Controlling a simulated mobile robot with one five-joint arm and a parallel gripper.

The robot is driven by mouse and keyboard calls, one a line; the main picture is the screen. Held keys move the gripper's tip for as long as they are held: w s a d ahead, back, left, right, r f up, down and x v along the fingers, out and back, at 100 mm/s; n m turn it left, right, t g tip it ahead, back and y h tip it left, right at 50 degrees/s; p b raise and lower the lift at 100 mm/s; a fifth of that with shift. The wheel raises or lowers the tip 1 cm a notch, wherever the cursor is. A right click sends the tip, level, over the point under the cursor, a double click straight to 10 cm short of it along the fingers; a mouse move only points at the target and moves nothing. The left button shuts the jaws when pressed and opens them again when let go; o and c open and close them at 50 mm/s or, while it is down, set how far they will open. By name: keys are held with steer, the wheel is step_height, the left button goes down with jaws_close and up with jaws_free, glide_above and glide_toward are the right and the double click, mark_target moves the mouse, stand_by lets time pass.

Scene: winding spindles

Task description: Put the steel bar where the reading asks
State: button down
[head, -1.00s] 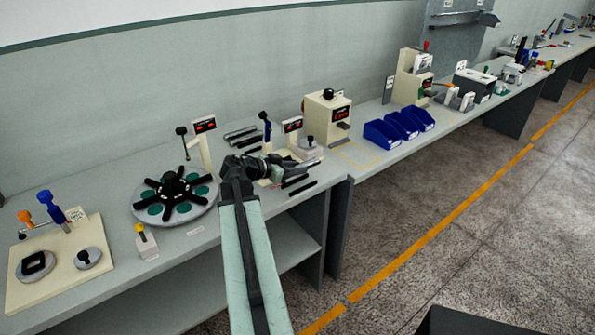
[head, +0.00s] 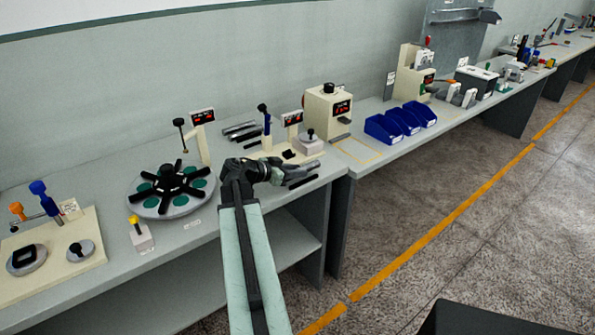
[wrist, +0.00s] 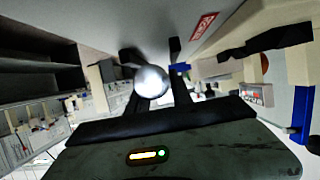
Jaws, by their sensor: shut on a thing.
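My gripper (head: 279,173) is over the front part of the bench, to the right of the round turntable. It is shut on the steel bar (head: 304,171), a grey bar that sticks out to the right of the jaws in the head view. In the wrist view a shiny rounded end of the steel bar (wrist: 152,80) shows between the two dark fingers (wrist: 155,70). Red-lit readouts stand on the bench: one on a post behind the turntable (head: 202,117), one by the blue-handled stand (head: 293,118), one on the cream box (head: 342,108). Their digits are too small to read.
The turntable (head: 142,207) with black arms and green pads is left of my gripper. Blue bins (head: 382,130) stand farther right. A yellow-knobbed block (head: 140,236) is at the front left.

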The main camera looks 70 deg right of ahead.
steer(key=shift+f+b, duration=0.45)
steer(key=shift+b, duration=0.05)
stand_by(0.4)
steer(key=c, duration=1.1)
jaws_free()
steer(key=shift+o, duration=0.2)
steer(key=p+v, duration=0.3)
steer(key=v, duration=0.4)
steer(key=shift+w+a+r, duration=0.1)
steer(key=shift+w+a, duration=0.05)
steer(key=shift+a, duration=0.05)
steer(key=shift+w+a, duration=0.1)
steer(key=shift+a, duration=0.05)
